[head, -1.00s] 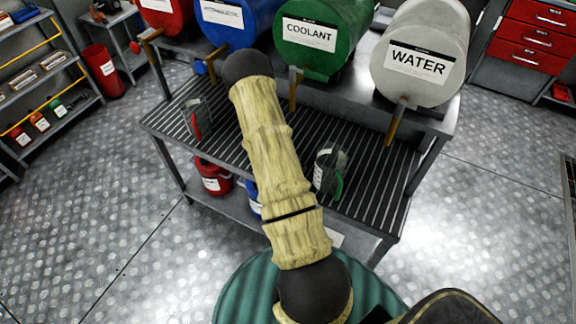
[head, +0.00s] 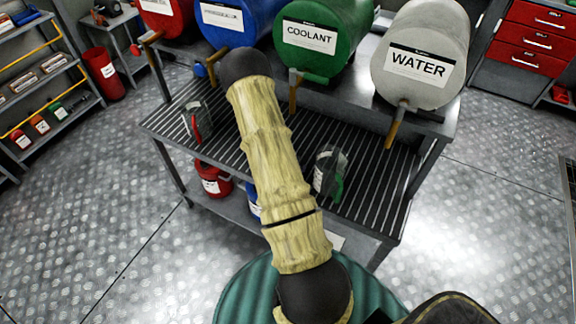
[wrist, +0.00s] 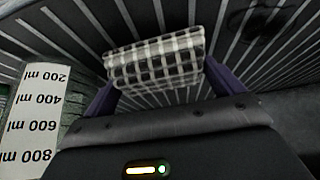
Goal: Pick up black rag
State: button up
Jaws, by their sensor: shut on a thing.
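The black rag (wrist: 155,52) shows in the wrist view as a folded black and white checked cloth. It lies between the two dark purple fingers of my gripper (wrist: 160,73), which are shut on it. The slatted rack surface (wrist: 75,18) shows behind and around the cloth. In the head view my arm hides both the gripper and the rag.
A measuring jug (wrist: 32,120) is close at the left in the wrist view. In the head view, one jug (head: 330,172) stands right of my arm and another (head: 196,122) left of it on the slatted shelf (head: 375,190). Drums with taps, including the water drum (head: 425,85), overhang it.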

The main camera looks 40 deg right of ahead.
notch_tip(320, 180, up, 9)
jog(key=shift+f, duration=0.15)
dwell(0.4)
jog(key=o, duration=0.4)
jog(key=c, duration=0.3)
jog(key=shift+a+f, duration=0.25)
jog(key=shift+a, duration=0.2)
jog(key=a+f+n+t+y, duration=0.1)
jog(key=a+n, duration=0.3)
jog(key=a, duration=0.5)
jog(key=w+a+f+n+t+y, duration=0.1)
jog(key=a+f+n, duration=0.3)
jog(key=a, duration=0.6)
jog(key=a+f+n+t+y, duration=0.1)
jog(key=a+f+n+y, duration=0.1)
jog(key=a+n, duration=0.3)
jog(key=shift+w+a+f+t+y, duration=0.15)
jog(key=shift+a+y, duration=0.1)
jog(key=shift+a, duration=0.5)
jog(key=shift+a+f+t+y, duration=0.1)
jog(key=shift+a+y, duration=0.2)
jog(key=shift+a, duration=0.5)
jog(key=shift+w+a+f+t+y, duration=0.15)
jog(key=shift+a+y, duration=0.1)
jog(key=shift+a, duration=0.5)
